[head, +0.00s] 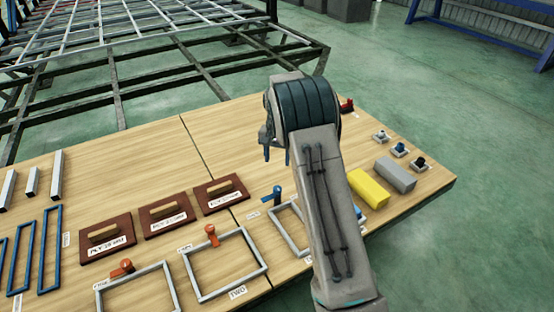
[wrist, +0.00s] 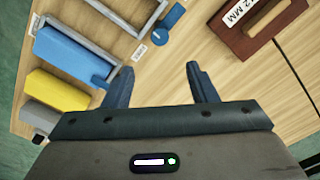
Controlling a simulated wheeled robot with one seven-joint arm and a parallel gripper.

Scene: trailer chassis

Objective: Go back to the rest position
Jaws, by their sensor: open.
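My gripper (wrist: 161,88) is open and empty in the wrist view, its two blue-grey fingers apart with bare wooden table between and beyond them. In the head view my gripper (head: 272,145) shows only in part at the left of my wrist, above the wooden table (head: 150,155). My arm hides part of the table's right side, including part of a grey frame (head: 287,232) and a blue piece.
A yellow block (head: 368,187) and a grey block (head: 396,175) lie right of my arm. Brown handled boards (head: 168,213), grey frames (head: 225,265) and blue frames (head: 48,250) lie to the left. A metal chassis (head: 150,60) stands behind.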

